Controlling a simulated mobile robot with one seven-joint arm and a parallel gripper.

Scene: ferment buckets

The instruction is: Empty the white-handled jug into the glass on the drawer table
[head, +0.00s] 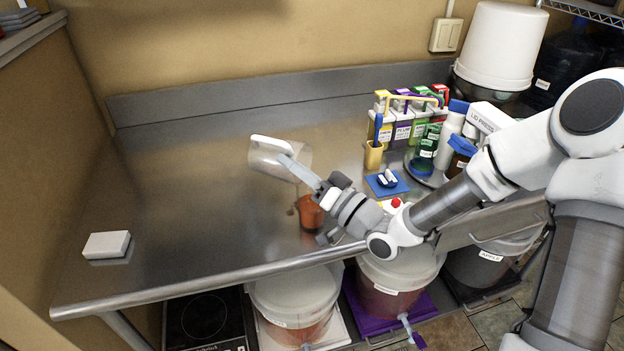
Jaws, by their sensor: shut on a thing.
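The clear jug (263,163) with a white handle (270,143) is held above the steel table (170,200), tipped well over. My gripper (291,161) is shut on it at the handle, reaching in from the right. A glass with orange-brown content (311,213) stands on the table below and to the right of the jug, close to my wrist, which partly hides the space beside it. A small brownish patch shows at the glass's left side; I cannot tell if it is liquid or a reflection. How much the jug holds is not clear.
A white block (107,245) lies at the front left. A blue mat (387,184), a yellow cup (373,156), coloured boxes (403,122) and bottles crowd the right. Lidded buckets (296,298) stand below the front edge. The table's left and back are clear.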

